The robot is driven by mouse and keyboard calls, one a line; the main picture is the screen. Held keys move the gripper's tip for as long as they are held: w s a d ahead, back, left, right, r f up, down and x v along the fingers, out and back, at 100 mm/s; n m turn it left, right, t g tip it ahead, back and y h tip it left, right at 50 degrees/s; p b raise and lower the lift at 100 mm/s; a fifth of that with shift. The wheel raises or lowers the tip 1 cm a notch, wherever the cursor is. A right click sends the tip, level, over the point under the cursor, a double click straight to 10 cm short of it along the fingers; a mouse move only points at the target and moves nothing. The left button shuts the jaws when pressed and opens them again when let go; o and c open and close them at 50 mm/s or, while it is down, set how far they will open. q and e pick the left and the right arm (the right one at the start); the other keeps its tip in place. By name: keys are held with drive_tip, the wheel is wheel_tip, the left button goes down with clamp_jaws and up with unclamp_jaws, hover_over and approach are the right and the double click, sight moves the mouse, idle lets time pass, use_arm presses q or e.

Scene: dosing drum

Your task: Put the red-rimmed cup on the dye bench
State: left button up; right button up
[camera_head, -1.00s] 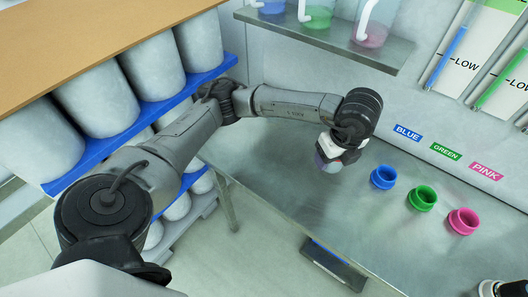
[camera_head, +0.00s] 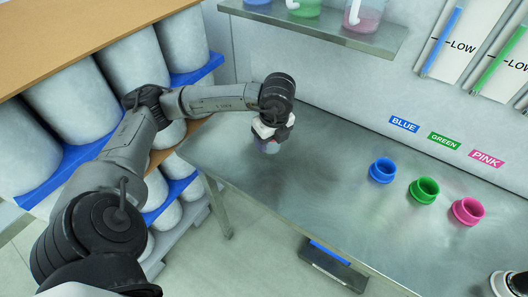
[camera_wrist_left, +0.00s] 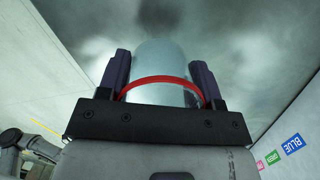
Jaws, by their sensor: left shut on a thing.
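The red-rimmed cup (camera_wrist_left: 160,83) is a clear vessel with a red rim, seen in the left wrist view between the two dark fingers of my left gripper (camera_wrist_left: 160,85). My left gripper (camera_head: 268,148) is shut on it. In the head view the cup is a small, mostly hidden shape under the gripper, over the left part of the steel dye bench (camera_head: 290,200). I cannot tell whether its base touches the bench top. My right gripper (camera_head: 512,284) shows only in part at the lower right corner of the head view; its fingers are not clear.
Blue (camera_head: 382,170), green (camera_head: 424,190) and pink (camera_head: 467,211) cups stand at the bench's right, below colour labels. A shelf (camera_head: 320,28) with dye vessels hangs above the back. A rack of large white drums (camera_head: 130,60) stands left. The bench middle is clear.

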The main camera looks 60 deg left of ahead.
use_arm(q)
drive_tip(key=shift+s+a+f, duration=0.2)
drive_tip(key=shift+a+f, duration=0.15)
drive_tip(key=shift+a, duration=0.2)
drive_tip(key=shift+s+a+f, duration=0.2)
drive_tip(key=shift+a+f, duration=0.15)
drive_tip(key=shift+a, duration=0.15)
drive_tip(key=shift+f+b, duration=0.9)
drive_tip(key=shift+f, duration=1.1)
drive_tip(key=shift+f, duration=0.1)
drive_tip(key=o, duration=0.9)
